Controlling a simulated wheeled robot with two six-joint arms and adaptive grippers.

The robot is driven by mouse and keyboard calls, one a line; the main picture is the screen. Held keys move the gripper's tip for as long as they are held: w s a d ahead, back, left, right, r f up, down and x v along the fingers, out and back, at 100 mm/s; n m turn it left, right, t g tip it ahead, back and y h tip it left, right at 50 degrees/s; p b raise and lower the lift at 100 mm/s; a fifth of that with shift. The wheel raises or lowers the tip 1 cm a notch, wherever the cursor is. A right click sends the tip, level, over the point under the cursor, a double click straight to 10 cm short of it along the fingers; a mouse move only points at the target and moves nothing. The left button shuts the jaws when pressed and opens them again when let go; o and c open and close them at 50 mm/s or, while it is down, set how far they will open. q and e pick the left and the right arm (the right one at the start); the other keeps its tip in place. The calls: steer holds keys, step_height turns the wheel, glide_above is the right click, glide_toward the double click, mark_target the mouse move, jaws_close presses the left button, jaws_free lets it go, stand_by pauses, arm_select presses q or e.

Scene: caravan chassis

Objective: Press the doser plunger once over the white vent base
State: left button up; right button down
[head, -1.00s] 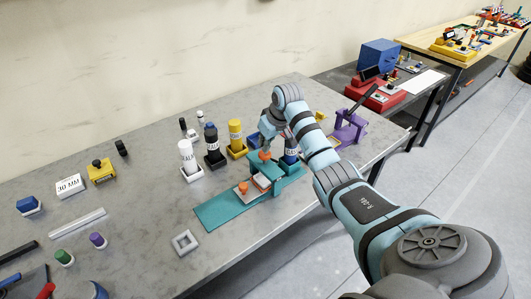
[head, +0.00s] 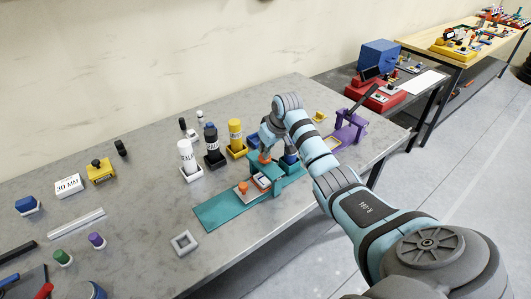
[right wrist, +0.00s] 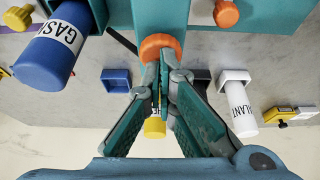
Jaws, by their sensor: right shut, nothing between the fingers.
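The doser is a teal stand (head: 290,178) on a long teal plate (head: 222,211). Its plunger has an orange knob (head: 264,158), also large in the right wrist view (right wrist: 160,43). My right gripper (head: 267,152) is over the knob in the head view. In the right wrist view its shut, empty fingers (right wrist: 161,62) point at the knob, the tips at or touching its edge; contact is unclear. A small white piece (head: 262,181) with an orange-red edge lies under the doser, apparently the vent base, partly hidden. My left gripper is out of view.
A second orange knob (head: 243,187) stands on the teal plate. White (head: 187,156), dark blue (head: 211,139) and yellow (head: 235,134) bottles stand behind. A purple stand (head: 347,130) is to the right. A grey square frame (head: 185,242) lies in front; bare tabletop surrounds it.

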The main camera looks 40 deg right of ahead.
step_height(320, 180, up, 2)
steer(key=shift+r+p, duration=0.15)
steer(key=shift+p, duration=0.55)
steer(key=shift+r, duration=0.35)
step_height(320, 180, up, 6)
